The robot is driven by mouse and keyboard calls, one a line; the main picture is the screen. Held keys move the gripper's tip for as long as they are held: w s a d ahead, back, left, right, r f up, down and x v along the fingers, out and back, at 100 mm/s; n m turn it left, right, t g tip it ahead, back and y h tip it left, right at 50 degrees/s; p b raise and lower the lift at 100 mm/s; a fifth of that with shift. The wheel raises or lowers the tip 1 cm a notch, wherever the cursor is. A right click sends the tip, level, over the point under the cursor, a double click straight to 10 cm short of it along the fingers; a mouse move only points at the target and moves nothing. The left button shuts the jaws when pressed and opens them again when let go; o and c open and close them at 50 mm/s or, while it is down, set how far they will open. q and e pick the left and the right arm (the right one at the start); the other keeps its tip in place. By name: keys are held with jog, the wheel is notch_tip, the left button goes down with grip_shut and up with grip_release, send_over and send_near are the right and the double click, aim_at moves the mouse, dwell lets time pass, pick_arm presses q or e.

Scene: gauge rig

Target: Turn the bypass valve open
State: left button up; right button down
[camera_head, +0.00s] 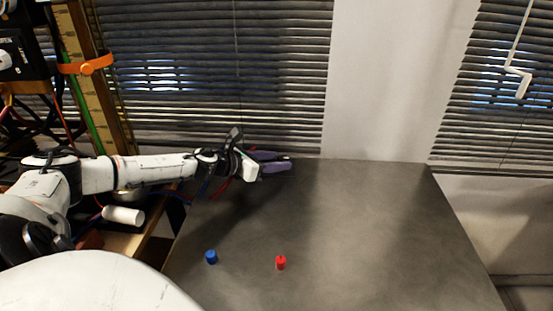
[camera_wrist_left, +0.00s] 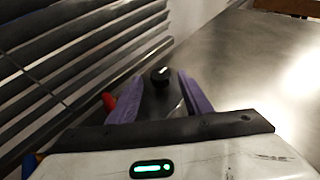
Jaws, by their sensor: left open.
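My left gripper (camera_head: 284,161) reaches over the far left edge of the table, beside the window blinds. In the left wrist view its two purple fingers (camera_wrist_left: 160,84) are apart. A small black round knob (camera_wrist_left: 160,75) shows between and just past the fingertips; I cannot tell whether they touch it. It may be the bypass valve's knob, but no label shows, and the gripper hides that spot in the head view. A blue cap-like piece (camera_head: 211,257) and a red one (camera_head: 280,263) stand on the near part of the table. My right gripper is not in view.
The grey table (camera_head: 370,230) is bare in its middle and right. Slatted blinds (camera_head: 220,80) hang close behind the gripper. A wooden post with an orange clamp (camera_head: 88,65) stands at the left. A white cylinder (camera_head: 122,215) lies below my left arm.

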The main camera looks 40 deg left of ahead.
pick_arm(q)
jog(key=shift+w+d+f, duration=0.1)
jog(key=shift+w, duration=0.2)
